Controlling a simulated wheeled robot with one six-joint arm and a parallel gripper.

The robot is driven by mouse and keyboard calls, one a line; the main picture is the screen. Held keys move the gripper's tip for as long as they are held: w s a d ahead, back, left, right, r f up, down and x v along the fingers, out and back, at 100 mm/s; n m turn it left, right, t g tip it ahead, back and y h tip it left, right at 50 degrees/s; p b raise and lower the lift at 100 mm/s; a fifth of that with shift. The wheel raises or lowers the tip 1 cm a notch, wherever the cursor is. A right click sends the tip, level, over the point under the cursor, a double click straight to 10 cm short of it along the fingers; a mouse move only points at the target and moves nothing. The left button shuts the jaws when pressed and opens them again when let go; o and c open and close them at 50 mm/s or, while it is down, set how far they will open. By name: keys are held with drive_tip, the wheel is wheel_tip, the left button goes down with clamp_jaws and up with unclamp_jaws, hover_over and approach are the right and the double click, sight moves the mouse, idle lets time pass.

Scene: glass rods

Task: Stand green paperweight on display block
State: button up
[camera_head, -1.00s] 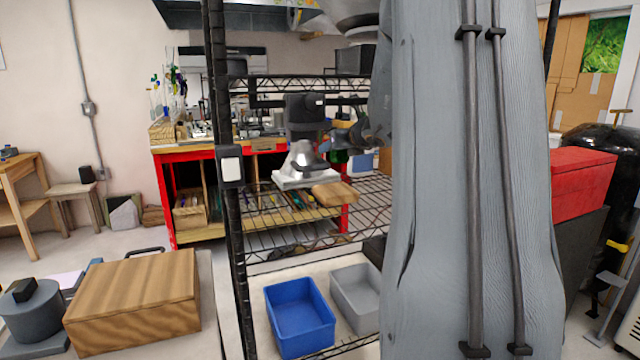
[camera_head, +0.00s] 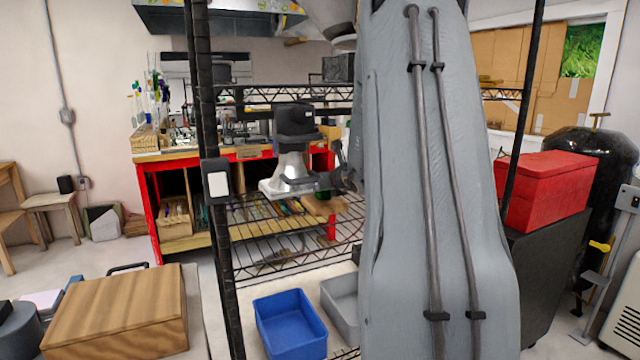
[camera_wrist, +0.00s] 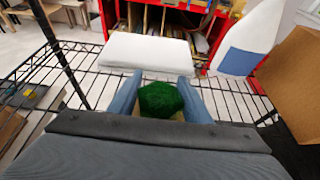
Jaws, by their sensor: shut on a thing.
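The green paperweight (camera_wrist: 161,100) is a dark green, rough-looking lump in the wrist view. My gripper (camera_wrist: 155,92) has its two blue-grey fingers on either side of it and is shut on it. A small tan patch shows just below the paperweight; I cannot tell what it belongs to or whether they touch. A white block (camera_wrist: 147,49) lies beyond the fingertips, apart from the paperweight. I cannot tell which thing is the display block. In the head view my grey arm hides much of the shelf, and the paperweight is not clearly seen.
A black wire shelf (camera_wrist: 85,90) lies below the gripper. In the head view a dark-and-silver device on a white base (camera_head: 292,160) stands near a tan wooden piece (camera_head: 322,205). A blue bin (camera_head: 290,325) and grey bin (camera_head: 340,305) sit lower. A dark post (camera_head: 205,110) rises at left.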

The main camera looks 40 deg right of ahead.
drive_tip(key=shift+f, duration=0.1)
drive_tip(key=o, duration=1.4)
drive_tip(key=shift+s+r, duration=0.25)
drive_tip(key=b+v, duration=0.2)
drive_tip(key=v, duration=0.9)
drive_tip(key=shift+s+a, duration=0.15)
drive_tip(key=shift+s, duration=0.1)
